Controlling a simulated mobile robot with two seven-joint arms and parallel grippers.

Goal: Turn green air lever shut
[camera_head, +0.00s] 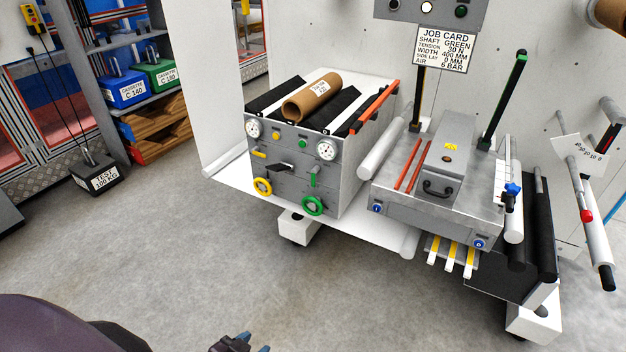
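The green air lever (313,179) is on the front of the grey unwind unit, above the green handwheel (312,206). Its handle looks upright, running down the panel. A yellow lever (259,154) at the left of the same panel lies nearly level. My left gripper (254,343) shows only in part at the bottom edge, well below and in front of the unit, touching nothing visible. The frame edge cuts it off, so its opening is unclear. My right gripper is not in view.
Round gauges (326,150), a black handle (281,168) and a yellow handwheel (263,187) crowd the panel. A white caster foot (298,226) stands below. A test weight (98,176) sits at the left. The floor before the unit is clear.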

